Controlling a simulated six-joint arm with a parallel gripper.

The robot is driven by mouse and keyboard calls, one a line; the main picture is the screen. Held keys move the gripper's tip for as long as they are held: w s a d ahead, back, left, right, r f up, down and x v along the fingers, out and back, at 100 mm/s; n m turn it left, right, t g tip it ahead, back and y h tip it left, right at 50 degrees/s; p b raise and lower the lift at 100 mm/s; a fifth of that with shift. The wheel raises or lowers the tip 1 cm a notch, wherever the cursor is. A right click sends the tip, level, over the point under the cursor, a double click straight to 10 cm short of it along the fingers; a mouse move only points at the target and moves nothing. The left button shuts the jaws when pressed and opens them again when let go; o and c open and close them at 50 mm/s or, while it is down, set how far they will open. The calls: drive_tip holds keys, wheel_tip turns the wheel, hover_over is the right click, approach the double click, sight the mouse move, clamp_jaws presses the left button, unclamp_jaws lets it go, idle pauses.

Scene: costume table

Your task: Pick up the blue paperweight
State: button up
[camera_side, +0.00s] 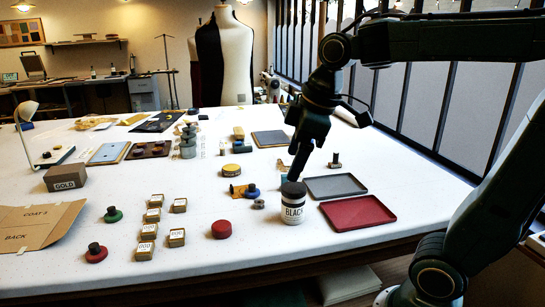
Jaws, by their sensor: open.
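The blue paperweight (252,194), a small dark blue disc with a dark knob on top, stands on the white table at the edge of a tan scrap (236,190). It is left of the jar labelled BLACK (293,209). My gripper (294,177) points down just behind that jar, to the right of the paperweight and apart from it. My gripper is open; its fingertips are partly hidden by the jar. A small bit of light blue (284,178) shows beside the fingertips; I cannot tell what it is.
Similar green (113,215) and red (96,253) paperweights stand at left. A small grey ring (258,204) lies between paperweight and jar. A red puck (221,229) is in front. Grey (335,186) and red (357,212) trays lie right.

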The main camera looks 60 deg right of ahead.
drive_tip(key=w+d+n+g, duration=0.1)
drive_tip(key=w+d+n, duration=0.35)
drive_tip(key=w, duration=0.45)
drive_tip(key=n+g+y, duration=0.1)
drive_tip(key=n+g, duration=0.3)
drive_tip(key=n, duration=0.8)
hover_over(252, 184)
wheel_tip(252, 184, down, 15)
drive_tip(key=shift+d+f, duration=0.15)
drive_tip(key=shift+w+d+f, duration=0.1)
drive_tip(key=shift+d+f, duration=0.1)
drive_tip(key=shift+f, duration=0.1)
drive_tip(key=shift+f, duration=0.1)
drive_tip(key=shift+a+f, duration=0.1)
drive_tip(key=shift+f, duration=0.4)
